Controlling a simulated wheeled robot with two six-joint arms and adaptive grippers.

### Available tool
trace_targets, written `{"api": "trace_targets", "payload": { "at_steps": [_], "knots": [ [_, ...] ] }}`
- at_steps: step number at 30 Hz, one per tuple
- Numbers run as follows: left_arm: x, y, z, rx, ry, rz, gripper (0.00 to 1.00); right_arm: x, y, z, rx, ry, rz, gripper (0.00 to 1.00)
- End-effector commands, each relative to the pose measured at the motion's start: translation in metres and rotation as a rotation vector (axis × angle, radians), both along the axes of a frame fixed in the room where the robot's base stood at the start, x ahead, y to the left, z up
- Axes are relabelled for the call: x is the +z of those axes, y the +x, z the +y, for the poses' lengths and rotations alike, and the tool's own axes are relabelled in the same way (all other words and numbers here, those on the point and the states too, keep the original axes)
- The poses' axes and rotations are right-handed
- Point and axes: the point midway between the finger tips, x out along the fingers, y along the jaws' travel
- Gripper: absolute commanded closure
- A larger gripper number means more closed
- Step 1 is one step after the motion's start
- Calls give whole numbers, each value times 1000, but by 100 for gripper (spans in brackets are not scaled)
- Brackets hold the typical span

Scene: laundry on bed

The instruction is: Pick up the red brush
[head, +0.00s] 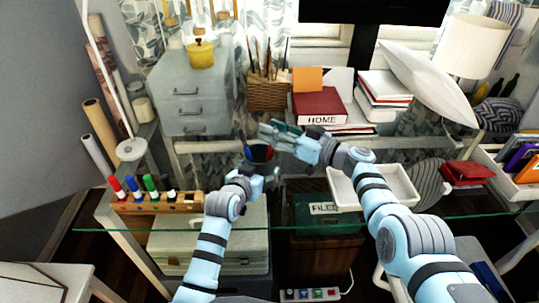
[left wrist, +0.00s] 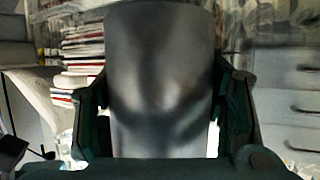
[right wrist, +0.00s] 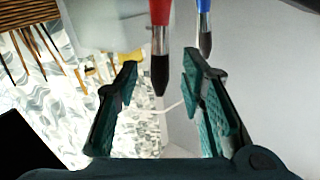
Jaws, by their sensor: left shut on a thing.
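My left gripper (head: 258,172) is shut on a dark grey cup (head: 262,154) above the glass desk. In the left wrist view the cup (left wrist: 160,80) fills the space between the fingers. The red brush (right wrist: 160,30) shows in the right wrist view with its dark bristle tip between the fingers of my right gripper (right wrist: 160,70). Those fingers are open, and I see a gap on both sides of the brush. A blue brush (right wrist: 204,28) hangs beside it, near the right finger. In the head view my right gripper (head: 274,132) is just above the cup.
A wooden holder (head: 160,203) with several coloured markers stands at the left front. A white tray (head: 402,186) lies right of the cup. A woven brush basket (head: 266,95) and a red HOME box (head: 320,107) stand behind. A grey drawer unit (head: 190,90) is at the back left.

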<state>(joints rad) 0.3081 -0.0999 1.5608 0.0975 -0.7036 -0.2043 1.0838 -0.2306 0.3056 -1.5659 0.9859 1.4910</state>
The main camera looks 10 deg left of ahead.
Motion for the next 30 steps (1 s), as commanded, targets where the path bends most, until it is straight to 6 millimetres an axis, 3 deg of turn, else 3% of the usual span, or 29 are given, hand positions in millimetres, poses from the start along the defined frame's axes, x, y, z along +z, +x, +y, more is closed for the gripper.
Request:
{"api": "trace_targets", "payload": {
  "at_steps": [3,10,23,27,30],
  "knots": [
    [0,0,0,0,0,1,64,0,0,0,0,0,0,66],
    [0,0,0,0,0,1,64,0,0,0,0,0,1,100],
    [0,0,0,0,0,1,64,8,0,0,4,2,-2,100],
    [0,0,0,0,0,1,64,30,0,0,0,2,-6,100],
    [0,0,0,0,0,1,64,69,0,0,-1,2,-9,100]
  ]
}}
